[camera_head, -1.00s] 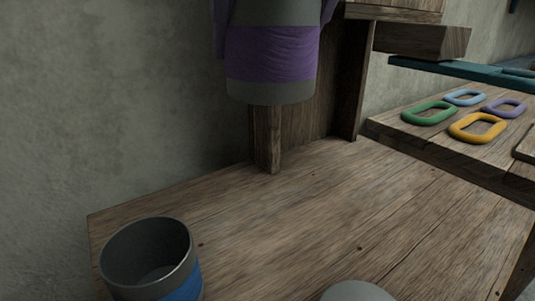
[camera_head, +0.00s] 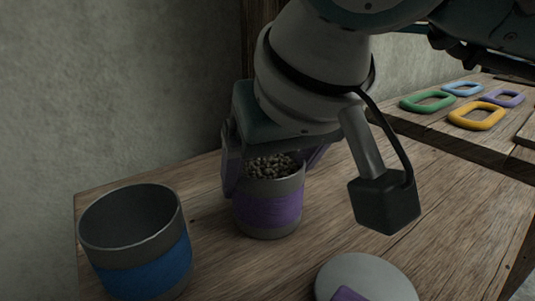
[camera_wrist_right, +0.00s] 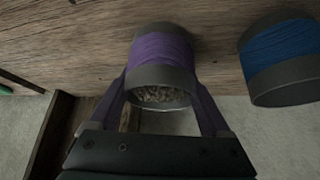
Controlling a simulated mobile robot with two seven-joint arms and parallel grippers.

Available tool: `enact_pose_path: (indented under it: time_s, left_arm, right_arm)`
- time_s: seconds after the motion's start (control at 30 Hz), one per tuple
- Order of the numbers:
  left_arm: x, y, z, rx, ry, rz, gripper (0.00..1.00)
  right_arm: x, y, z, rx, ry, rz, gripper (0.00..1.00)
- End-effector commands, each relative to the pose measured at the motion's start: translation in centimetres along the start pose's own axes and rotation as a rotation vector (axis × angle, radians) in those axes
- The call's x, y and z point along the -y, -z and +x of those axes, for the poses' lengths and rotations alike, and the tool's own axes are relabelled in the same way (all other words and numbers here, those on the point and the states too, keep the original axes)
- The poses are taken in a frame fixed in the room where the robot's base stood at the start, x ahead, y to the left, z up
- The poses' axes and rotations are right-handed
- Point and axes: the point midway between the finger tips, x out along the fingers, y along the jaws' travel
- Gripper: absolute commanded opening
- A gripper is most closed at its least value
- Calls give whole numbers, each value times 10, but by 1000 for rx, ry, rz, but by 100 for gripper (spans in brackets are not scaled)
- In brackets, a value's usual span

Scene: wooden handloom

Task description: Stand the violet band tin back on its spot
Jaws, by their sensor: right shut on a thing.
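The violet band tin (camera_head: 268,208) is a grey cylinder with a violet band, filled with small pale bits. In the head view it is upright at the wooden shelf, right of the blue band tin; I cannot tell whether its base touches the wood. My right gripper (camera_head: 272,172) reaches down from above and is shut on it, one finger on each side. In the right wrist view the violet band tin (camera_wrist_right: 163,60) sits between the fingers of my right gripper (camera_wrist_right: 168,98). My left gripper is out of view.
The open, empty-looking blue band tin (camera_head: 140,240) stands close on the left. A grey round disc (camera_head: 372,272) with a violet patch lies at the front. Several coloured rings, one yellow (camera_head: 478,116), lie on the board at right. A wall is behind.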

Motion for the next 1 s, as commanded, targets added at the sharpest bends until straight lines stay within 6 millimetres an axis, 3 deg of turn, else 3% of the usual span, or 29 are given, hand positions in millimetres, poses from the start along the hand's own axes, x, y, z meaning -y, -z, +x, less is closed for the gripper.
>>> enact_pose_path:
  time_s: [0.3,0.33,0.47,0.83,1.0]
  left_arm:
    - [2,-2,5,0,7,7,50]
    - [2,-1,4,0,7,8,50]
    - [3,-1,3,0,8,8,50]
    - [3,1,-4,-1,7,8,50]
    - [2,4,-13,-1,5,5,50]
  right_arm:
    - [0,-1,3,-2,-1,0,16]
    - [0,-1,2,-2,-1,0,84]
    - [0,0,1,-1,-1,0,99]
    - [0,3,-6,-2,0,0,100]
    - [-1,4,-40,-6,-1,-3,100]
